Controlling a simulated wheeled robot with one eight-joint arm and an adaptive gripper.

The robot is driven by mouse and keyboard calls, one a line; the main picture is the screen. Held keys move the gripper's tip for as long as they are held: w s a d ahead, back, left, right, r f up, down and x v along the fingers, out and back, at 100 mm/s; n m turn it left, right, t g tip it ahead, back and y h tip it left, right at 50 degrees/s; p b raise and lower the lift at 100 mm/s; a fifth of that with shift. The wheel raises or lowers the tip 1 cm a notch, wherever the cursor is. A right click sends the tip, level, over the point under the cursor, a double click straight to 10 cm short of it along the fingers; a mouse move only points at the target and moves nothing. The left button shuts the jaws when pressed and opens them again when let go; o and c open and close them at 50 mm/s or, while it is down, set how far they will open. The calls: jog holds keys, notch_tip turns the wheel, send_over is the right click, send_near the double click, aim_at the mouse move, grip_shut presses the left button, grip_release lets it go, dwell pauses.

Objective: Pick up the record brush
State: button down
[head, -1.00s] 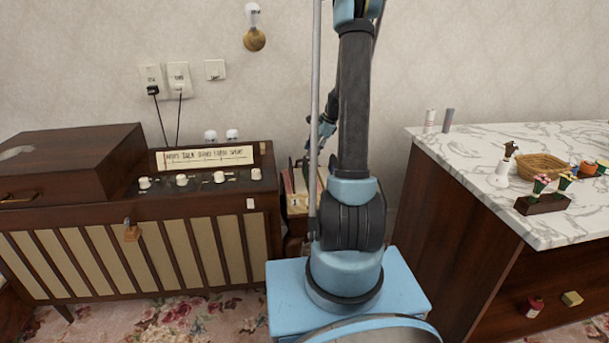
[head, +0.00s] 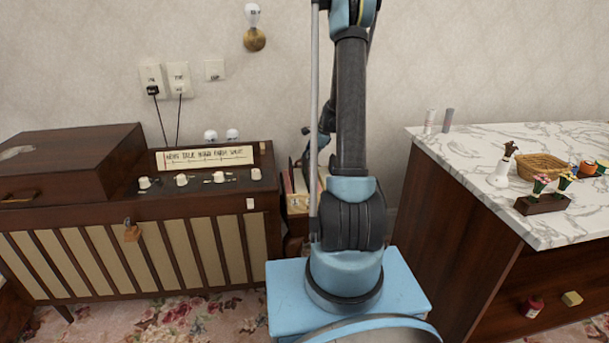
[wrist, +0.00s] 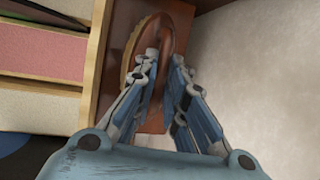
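The record brush (wrist: 166,34) is a long oval brown piece with a tan ribbed edge, seen in the wrist view on a reddish-brown wooden surface (wrist: 184,16). My gripper (wrist: 165,58) is open, with a narrow gap between its two fingers. The fingers point at the brush, and part of its brown body shows between them. The left finger covers some of the brush; contact cannot be told. In the head view my arm hides most of the gripper, and the brush cannot be made out.
A light wooden box (wrist: 88,72) of upright sleeves lies left of the brush in the wrist view; it also shows in the head view (head: 298,202). A pale wall is close on the right. A radio cabinet (head: 130,235) and a marble-topped counter (head: 480,190) flank my arm.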

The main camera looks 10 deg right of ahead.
jog(key=shift+r, duration=0.1)
dwell(0.3)
jog(key=shift+r, duration=0.55)
notch_tip(320, 180, up, 2)
jog(key=shift+r, duration=0.15)
jog(key=d, duration=1.8)
jog(key=shift+w, duration=0.1)
